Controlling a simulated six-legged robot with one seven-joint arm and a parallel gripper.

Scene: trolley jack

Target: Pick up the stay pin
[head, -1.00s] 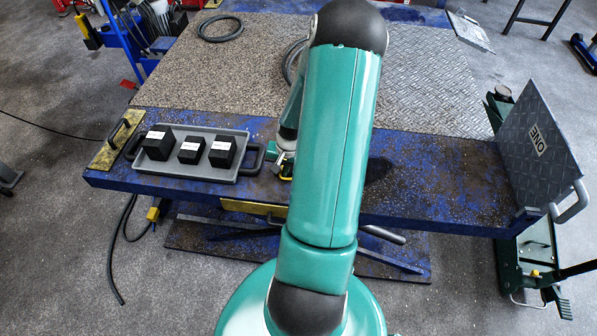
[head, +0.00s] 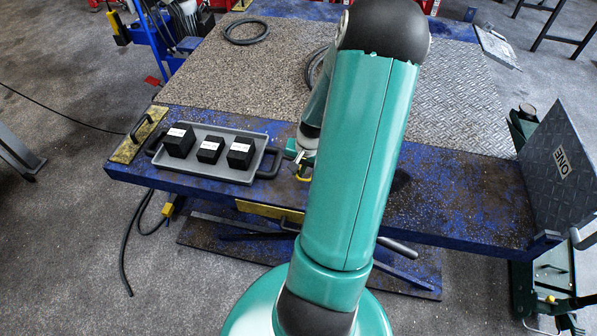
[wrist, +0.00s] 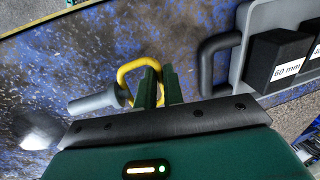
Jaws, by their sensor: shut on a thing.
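The stay pin (wrist: 95,102) shows in the wrist view as a grey rod with a collar and a yellow loop handle (wrist: 126,72). My gripper (wrist: 159,75) is shut on the right side of the yellow loop, with its two green fingers on either side of it. The grey rod points left, over the blue bench top. I cannot tell whether the pin touches the bench. In the head view my arm hides most of the gripper, and only a bit of the yellow loop (head: 303,178) shows.
A grey tray (head: 250,175) with black blocks (head: 241,153) lies left of my gripper; its dark handle (wrist: 213,65) is close to the fingers. The blue bench (head: 450,215) between is clear.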

